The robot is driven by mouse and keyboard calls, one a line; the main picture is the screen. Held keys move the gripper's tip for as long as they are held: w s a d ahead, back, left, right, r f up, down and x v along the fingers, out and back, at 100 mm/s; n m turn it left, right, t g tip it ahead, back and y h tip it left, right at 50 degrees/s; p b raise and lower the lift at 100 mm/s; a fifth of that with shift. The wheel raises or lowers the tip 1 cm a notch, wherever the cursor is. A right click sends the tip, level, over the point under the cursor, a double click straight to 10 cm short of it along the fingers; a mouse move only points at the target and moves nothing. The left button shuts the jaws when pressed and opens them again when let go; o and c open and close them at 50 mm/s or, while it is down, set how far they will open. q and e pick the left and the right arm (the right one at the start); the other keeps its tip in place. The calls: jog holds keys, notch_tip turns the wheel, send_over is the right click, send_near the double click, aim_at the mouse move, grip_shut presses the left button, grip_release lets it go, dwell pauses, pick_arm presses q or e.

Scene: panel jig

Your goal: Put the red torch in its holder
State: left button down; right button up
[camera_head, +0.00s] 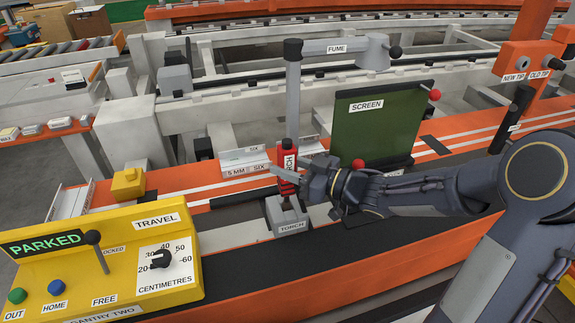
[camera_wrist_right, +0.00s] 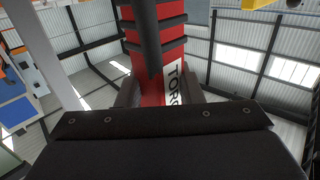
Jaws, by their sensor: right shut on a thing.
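The red torch (camera_head: 288,164) stands about upright directly above the grey holder (camera_head: 287,216) labelled TORCH. Its lower end is at or just above the holder's top; I cannot tell whether it is inside. My right gripper (camera_head: 290,178) comes in from the right and is shut on the torch's body. The right wrist view shows the red torch (camera_wrist_right: 160,62) close up, with a white label partly reading TORCH, between the fingers (camera_wrist_right: 160,95). My left gripper is not in view.
A yellow control box (camera_head: 110,260) reading PARKED stands at front left. A green screen (camera_head: 375,125) stands behind my right wrist. A grey post with a FUME arm (camera_head: 335,47) rises behind the torch. Angled plates marked SIX (camera_head: 245,160) lie left of the torch.

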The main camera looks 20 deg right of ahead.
jog(key=shift+f+b, duration=0.95)
jog(key=shift+f, duration=0.6)
jog(key=shift+f+b, duration=0.6)
jog(key=shift+b, duration=0.05)
jog(key=o, duration=1.1)
